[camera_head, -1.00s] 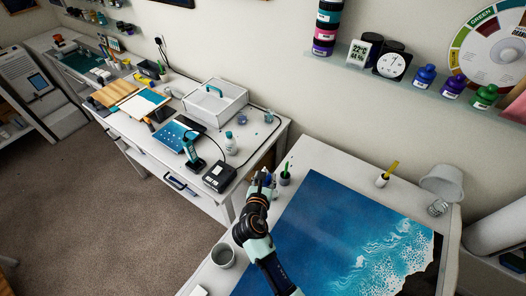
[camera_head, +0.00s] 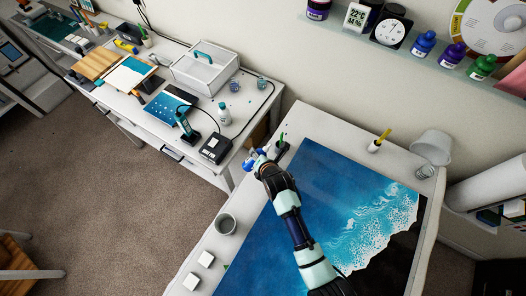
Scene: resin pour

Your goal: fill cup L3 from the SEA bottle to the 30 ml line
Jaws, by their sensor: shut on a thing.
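My gripper (camera_head: 261,165) is at the far left corner of the near table, beside the blue sea panel. It is shut on a small blue item (camera_head: 250,160), which looks like a bottle; my gripper partly hides it and no label is readable. Two small cups stand on the far table, one (camera_head: 234,86) near the white box and one (camera_head: 261,84) to its right. Their markings and fill are too small to read, and I cannot tell which is L3. A white bottle with a teal top (camera_head: 224,114) stands on that table, apart from my gripper.
The sea panel (camera_head: 310,200) covers much of the near table. A grey cup (camera_head: 226,224) and white blocks (camera_head: 206,259) stand left of it. A dark holder (camera_head: 282,146) stands close right of my gripper. A black device (camera_head: 215,148) sits at the far table's front edge.

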